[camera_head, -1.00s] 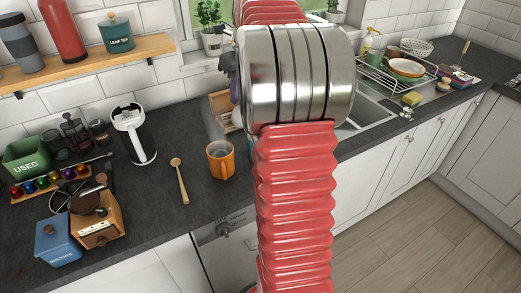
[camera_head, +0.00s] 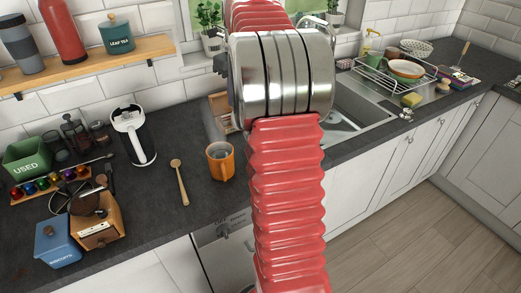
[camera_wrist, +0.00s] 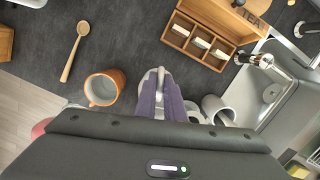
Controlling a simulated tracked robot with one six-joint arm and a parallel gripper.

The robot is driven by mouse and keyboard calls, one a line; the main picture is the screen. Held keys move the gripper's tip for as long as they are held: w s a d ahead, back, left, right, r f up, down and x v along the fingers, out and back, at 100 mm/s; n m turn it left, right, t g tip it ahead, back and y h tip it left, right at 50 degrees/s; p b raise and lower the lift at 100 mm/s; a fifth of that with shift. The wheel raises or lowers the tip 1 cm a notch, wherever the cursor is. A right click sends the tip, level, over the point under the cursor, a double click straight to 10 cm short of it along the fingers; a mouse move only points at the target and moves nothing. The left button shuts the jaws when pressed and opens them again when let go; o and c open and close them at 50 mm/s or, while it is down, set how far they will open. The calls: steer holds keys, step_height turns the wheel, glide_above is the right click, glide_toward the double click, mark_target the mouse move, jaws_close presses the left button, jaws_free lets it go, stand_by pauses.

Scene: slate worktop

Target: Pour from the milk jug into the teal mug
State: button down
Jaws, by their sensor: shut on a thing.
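In the wrist view my gripper (camera_wrist: 163,100) has its purple fingers closed around a pale grey metal piece (camera_wrist: 160,76), which looks like the handle of the milk jug. The rest of the jug is hidden behind the fingers and the wrist housing. A pale grey, open-topped vessel (camera_wrist: 216,107) shows just right of the fingers, partly covered by the housing; I cannot tell what it is. I cannot make out a teal mug in either current view. In the head view my red arm hides the gripper and the worktop behind it.
An orange mug (camera_head: 220,161) stands left of my arm, beside a wooden spoon (camera_head: 179,182). A wooden tea box (camera_wrist: 200,40) lies beyond the fingers, near the sink (camera_wrist: 275,95). Dark worktop around the spoon is clear.

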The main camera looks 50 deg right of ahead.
steer(key=shift+w+f+g+b, duration=0.7)
steer(key=shift+w+g+b, duration=0.1)
steer(key=shift+w+g, duration=0.25)
steer(key=shift+w+a+f+g+b, duration=0.1)
steer(key=shift+w+f+g+b, duration=0.45)
steer(key=shift+f, duration=0.9)
steer(key=shift+w+f+g+b, duration=0.4)
steer(key=shift+f+g+b, duration=0.3)
steer(key=shift+f, duration=0.8)
steer(key=shift+w+a+f+g+b, duration=0.1)
steer(key=shift+w+f+g+b, duration=0.45)
steer(key=shift+f, duration=0.9)
steer(key=shift+s+d, duration=0.1)
